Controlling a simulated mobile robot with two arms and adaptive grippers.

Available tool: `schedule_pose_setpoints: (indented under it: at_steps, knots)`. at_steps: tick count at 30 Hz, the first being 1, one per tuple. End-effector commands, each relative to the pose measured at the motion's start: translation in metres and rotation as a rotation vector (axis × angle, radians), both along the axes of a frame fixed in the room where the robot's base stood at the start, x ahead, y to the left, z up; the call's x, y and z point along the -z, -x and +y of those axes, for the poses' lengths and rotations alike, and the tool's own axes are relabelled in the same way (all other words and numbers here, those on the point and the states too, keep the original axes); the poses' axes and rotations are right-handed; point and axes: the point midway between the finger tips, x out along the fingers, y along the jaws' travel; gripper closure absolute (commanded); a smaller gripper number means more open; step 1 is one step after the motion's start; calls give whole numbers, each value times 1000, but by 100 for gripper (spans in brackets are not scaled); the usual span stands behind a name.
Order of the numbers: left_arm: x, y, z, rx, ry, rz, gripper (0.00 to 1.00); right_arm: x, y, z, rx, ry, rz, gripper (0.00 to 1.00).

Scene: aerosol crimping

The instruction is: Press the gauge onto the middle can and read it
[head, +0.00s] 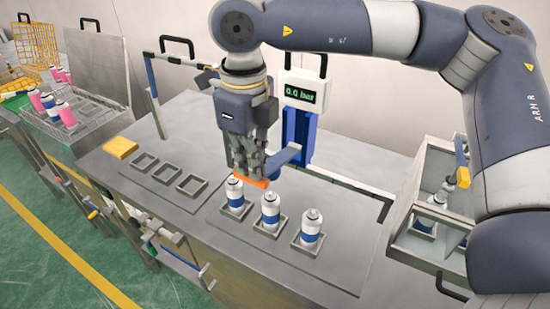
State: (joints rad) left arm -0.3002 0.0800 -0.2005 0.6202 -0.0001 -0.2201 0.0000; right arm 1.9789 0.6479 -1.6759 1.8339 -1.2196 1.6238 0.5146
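Three white cans with blue bands stand upright in square holders on the grey bench: left can (235,195), middle can (270,209), right can (311,229). The gauge (303,92) stands behind them, its display reading 0.0 bar. A blue arm (286,155) reaches from its blue column towards an orange bar (252,182). My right gripper (249,174) points down with its fingertips at this bar, just above and behind the left and middle cans. Whether the fingers grip the bar is unclear. My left gripper is not in view.
Empty square holders (168,172) and a yellow block (121,147) are on the bench's left. A tray (88,125) with pink and white cans is farther left. A metal box (428,215) with cans is at right, partly hidden by my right arm.

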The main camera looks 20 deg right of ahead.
Motion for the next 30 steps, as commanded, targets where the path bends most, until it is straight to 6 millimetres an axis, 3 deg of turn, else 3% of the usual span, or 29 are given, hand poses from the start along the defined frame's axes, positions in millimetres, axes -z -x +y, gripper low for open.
schedule_pose_setpoints:
  at_steps: [30]
  knots:
    - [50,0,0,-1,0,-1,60,54,5,6,5,8,-1,100]
